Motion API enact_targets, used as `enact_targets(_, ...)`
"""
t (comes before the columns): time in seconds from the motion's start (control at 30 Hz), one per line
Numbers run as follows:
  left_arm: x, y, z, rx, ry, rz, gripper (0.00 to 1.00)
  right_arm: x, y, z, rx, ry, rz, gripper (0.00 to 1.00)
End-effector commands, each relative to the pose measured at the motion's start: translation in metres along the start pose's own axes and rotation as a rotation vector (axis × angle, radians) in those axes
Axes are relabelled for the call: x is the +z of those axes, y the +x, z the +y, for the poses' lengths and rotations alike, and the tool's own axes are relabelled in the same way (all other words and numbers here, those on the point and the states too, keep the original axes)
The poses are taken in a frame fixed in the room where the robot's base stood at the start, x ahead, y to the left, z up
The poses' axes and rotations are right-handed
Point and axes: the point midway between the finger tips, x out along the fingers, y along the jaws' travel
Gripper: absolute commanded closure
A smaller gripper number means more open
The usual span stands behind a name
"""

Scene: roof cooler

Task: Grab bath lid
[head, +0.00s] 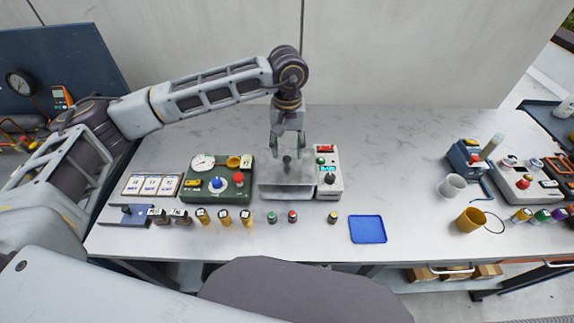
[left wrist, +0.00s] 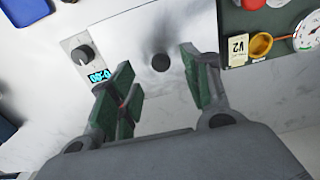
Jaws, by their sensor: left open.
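The bath lid (head: 270,164) is the grey metal top of the bath (head: 286,188), a box on the table with a display panel at its right end. I cannot tell the exact height of the fingertips above the lid. My right gripper is not in view.
A green panel (head: 206,191) with a gauge stands close left of the bath. Several small capped vials line the front, and a blue tray (head: 367,229) lies at front right. Cups (head: 470,219) stand further right. The table between bath and cups is clear.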

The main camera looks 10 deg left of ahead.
Motion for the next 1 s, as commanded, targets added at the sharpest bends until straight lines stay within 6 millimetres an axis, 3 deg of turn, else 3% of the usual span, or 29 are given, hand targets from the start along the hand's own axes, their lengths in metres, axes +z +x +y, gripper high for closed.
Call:
enact_targets(0.37, 0.0, 0.01, -0.001, -0.003, 0.0, -0.002, 0.52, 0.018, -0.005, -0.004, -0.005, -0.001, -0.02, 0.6)
enact_targets(0.7, 0.0, 0.045, -0.002, -0.002, -0.001, -0.001, 0.52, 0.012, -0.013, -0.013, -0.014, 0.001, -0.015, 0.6)
enact_targets(1.0, 0.0, 0.052, -0.001, 0.0, 0.0, 0.0, 0.52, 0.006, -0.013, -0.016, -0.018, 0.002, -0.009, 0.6)
